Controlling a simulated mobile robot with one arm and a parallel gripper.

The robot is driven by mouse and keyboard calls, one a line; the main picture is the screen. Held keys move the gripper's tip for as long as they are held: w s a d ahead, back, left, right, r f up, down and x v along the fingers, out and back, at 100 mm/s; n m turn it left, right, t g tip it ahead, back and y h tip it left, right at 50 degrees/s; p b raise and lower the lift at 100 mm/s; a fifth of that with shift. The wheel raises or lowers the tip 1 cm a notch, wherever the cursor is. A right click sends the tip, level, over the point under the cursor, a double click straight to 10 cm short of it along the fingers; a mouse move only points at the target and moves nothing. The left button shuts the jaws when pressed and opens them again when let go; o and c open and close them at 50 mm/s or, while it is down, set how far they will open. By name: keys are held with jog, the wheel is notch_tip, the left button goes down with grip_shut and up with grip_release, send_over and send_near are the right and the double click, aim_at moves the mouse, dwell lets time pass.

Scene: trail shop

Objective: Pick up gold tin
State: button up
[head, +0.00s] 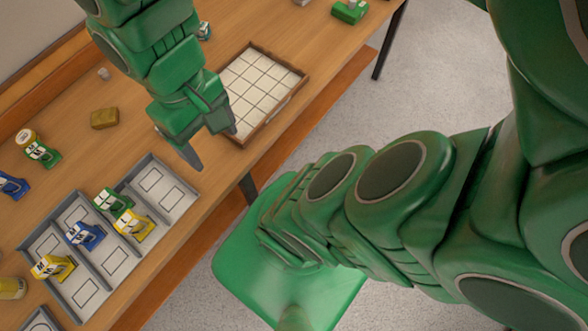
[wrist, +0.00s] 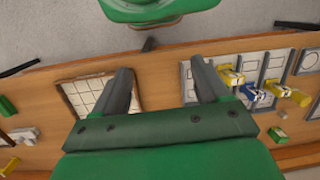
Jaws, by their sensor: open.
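A gold cylinder (head: 12,288), which looks like a tin, stands at the left edge in the head view, partly cut off. A brownish-gold block (head: 104,118) lies on the table farther back; I cannot tell whether it is a tin. My gripper (head: 212,148) is open and empty, above the table between the grey tray and the white grid board. It is well to the right of the cylinder. In the wrist view my gripper's fingers (wrist: 163,70) are spread apart with bare table between them.
A grey divided tray (head: 183,190) holds several green, blue and yellow pieces. A wood-framed white grid board (head: 262,85) lies beyond my gripper. A green-and-white piece (head: 38,148) and a blue piece (head: 12,184) stand left of the tray. The wooden table (head: 75,155) has bare room between them.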

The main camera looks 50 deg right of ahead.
jog(key=shift+d+f, duration=0.1)
jog(key=shift+d, duration=0.6)
jog(key=shift+o, duration=1.3)
jog(key=w+a+f+m+y, duration=0.3)
jog(key=w+a+m+y, duration=0.55)
jog(key=w+a, duration=1.05)
jog(key=w+d+f+m+t+y, duration=0.2)
jog(key=w+f+m, duration=0.1)
jog(key=w, duration=0.5)
jog(key=w+d+f+m+t+y, duration=0.3)
jog(key=w, duration=0.4)
jog(key=m+t+h, duration=0.2)
jog(key=m+t, duration=0.2)
jog(key=m, duration=0.4)
send_near(105, 116)
jog(key=s+a+r, duration=0.1)
jog(key=a+r, duration=0.5)
jog(key=d+f+m, duration=0.1)
jog(key=f, duration=0.1)
jog(key=d+f+m+t+h, duration=0.1)
jog(key=d+f, duration=0.1)
jog(key=w+d+f+m, duration=0.1)
jog(key=f, duration=0.1)
jog(key=shift+w+d+f+m, duration=0.1)
jog(key=shift+w+d+m, duration=0.1)
jog(key=shift+m, duration=0.15)
jog(key=shift+x, duration=3.8)
